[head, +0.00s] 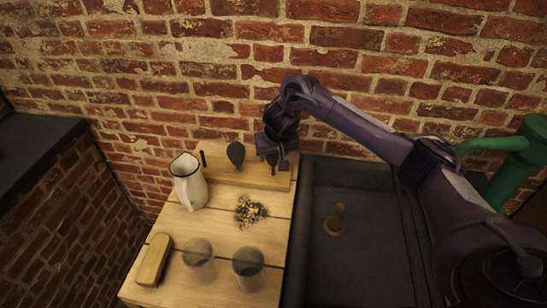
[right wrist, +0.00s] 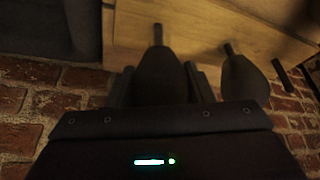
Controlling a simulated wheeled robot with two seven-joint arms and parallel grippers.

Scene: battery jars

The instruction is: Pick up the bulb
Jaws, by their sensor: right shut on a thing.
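A dark, pear-shaped bulb with a thin stem (right wrist: 158,72) sits between the two fingers of my right gripper (head: 274,150), which is shut on it. In the head view, the gripper hides most of this bulb at the right part of a wooden rack (head: 225,177). I cannot tell whether the bulb still touches the rack. A second, similar dark bulb (head: 236,153) stands at the rack to the left of the gripper. It also shows in the right wrist view (right wrist: 243,82), apart from the fingers. My left gripper is not in view.
A white jug (head: 188,184), a pile of small bits (head: 249,212), two glass jars (head: 198,252) (head: 248,262) and a wooden block (head: 154,260) are on the wooden table (head: 225,230). A dark sink (head: 360,260) lies right. A brick wall (head: 240,60) stands close behind.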

